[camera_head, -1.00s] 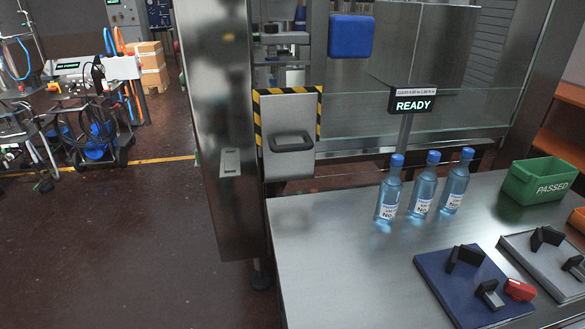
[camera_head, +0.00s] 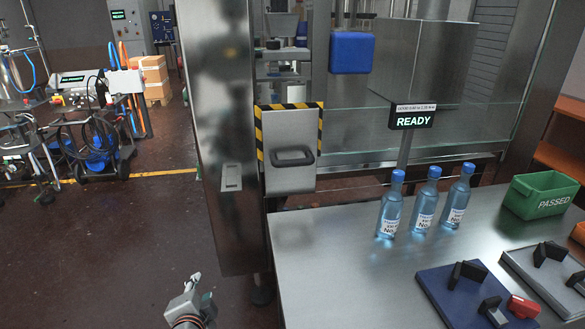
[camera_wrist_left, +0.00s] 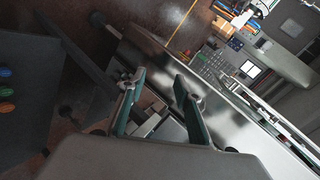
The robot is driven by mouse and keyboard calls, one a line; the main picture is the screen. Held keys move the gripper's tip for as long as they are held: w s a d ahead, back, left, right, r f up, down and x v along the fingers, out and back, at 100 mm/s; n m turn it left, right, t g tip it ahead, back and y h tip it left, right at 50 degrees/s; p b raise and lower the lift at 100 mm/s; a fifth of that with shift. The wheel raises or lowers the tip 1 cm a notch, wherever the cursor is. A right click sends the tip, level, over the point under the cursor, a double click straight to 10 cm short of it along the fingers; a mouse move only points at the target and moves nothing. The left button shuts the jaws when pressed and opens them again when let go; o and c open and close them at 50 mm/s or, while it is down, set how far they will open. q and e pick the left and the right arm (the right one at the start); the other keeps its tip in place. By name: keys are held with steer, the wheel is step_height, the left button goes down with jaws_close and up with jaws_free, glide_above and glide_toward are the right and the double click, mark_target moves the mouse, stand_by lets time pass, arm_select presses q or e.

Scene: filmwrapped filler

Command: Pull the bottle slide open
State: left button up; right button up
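The bottle slide (camera_head: 290,178) is a steel front panel with a black bar handle (camera_head: 293,157), framed by yellow-and-black hazard stripes on the machine in the head view. The panel sits within the striped frame. My left gripper (camera_head: 194,284) shows small at the bottom left of the head view, below and left of the handle and well apart from it. In the left wrist view its two fingers (camera_wrist_left: 160,100) stand apart with nothing held between them. My right gripper is not in view.
A steel table (camera_head: 330,270) stands right of the slide, with three blue bottles (camera_head: 424,205), a green PASSED bin (camera_head: 541,190) and a blue fixture plate (camera_head: 450,300). A READY sign (camera_head: 412,121) stands behind the bottles.

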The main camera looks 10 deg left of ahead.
arm_select(q)
steer(key=w+d+r+m+t, duration=0.2)
steer(key=w+d+r, duration=0.15)
steer(key=w, duration=0.35)
steer(key=w+d+r+m+t, duration=0.1)
steer(key=w+d+r+t, duration=0.15)
steer(key=w+r, duration=0.4)
steer(key=m+t+h, duration=0.4)
steer(key=m+h, duration=0.1)
steer(key=m, duration=0.2)
glide_toward(292, 166)
steer(key=w, duration=0.6)
steer(key=w+r, duration=0.1)
steer(key=w, duration=0.1)
steer(key=w+r+b, duration=0.1)
steer(key=w, duration=0.2)
steer(key=shift+w, duration=0.1)
jaws_close()
